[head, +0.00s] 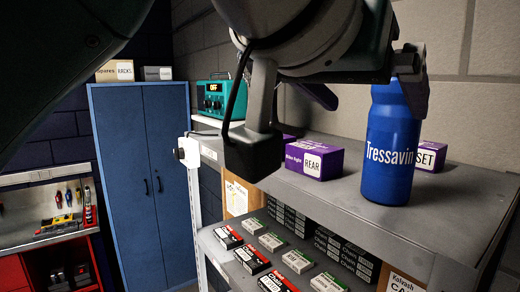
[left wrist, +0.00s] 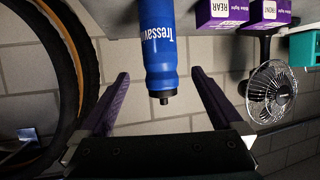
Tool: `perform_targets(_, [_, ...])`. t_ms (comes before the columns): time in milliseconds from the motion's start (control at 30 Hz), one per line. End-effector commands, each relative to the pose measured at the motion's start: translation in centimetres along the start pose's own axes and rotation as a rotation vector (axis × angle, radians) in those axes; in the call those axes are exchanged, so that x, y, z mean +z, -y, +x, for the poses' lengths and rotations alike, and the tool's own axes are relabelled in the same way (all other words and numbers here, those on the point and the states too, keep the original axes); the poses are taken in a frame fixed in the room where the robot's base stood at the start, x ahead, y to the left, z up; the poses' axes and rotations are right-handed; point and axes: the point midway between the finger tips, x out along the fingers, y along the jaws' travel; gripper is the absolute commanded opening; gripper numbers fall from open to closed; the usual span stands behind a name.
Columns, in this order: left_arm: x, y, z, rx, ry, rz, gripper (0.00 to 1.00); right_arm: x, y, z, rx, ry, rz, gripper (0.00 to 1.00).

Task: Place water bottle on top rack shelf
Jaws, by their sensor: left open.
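The blue water bottle (head: 390,150) with white "Tressavin" lettering stands upright on the grey top rack shelf (head: 345,200), near its right part. Its top is hidden behind my left gripper (head: 368,85) in the head view. In the left wrist view the bottle (left wrist: 160,45) appears upside down, with its black cap pointing toward the palm. There, my left gripper (left wrist: 160,76) is open, with one finger on each side of the bottle's upper part and gaps showing. My right gripper is not in view.
Purple boxes (head: 314,160) stand left of and behind the bottle. A teal device (head: 217,97) is at the shelf's far end. Small boxes (head: 270,242) fill the shelf below. The left wrist view shows a wire-caged fan (left wrist: 270,90) and a tyre (left wrist: 80,45). A blue cabinet (head: 145,160) stands behind.

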Motion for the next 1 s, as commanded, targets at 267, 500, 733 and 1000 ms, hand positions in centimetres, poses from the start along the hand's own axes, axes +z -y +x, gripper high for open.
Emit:
perform_targets(267, [8.6,2.1,-1.4,-0.04,0.128,-0.145,1.0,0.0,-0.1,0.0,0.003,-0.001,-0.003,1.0])
perform_targets(500, [24.2,5.5,-8.3,-0.197,0.418,-0.313,1.0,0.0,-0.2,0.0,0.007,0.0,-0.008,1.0])
perform_targets(733, [35.6,6.0,-18.4,-0.336,0.728,-0.363,1.0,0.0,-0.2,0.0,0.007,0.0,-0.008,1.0])
perform_targets(1000, [38.9,5.8,-23.0,-0.383,0.859,-0.36,1.0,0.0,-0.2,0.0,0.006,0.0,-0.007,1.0])
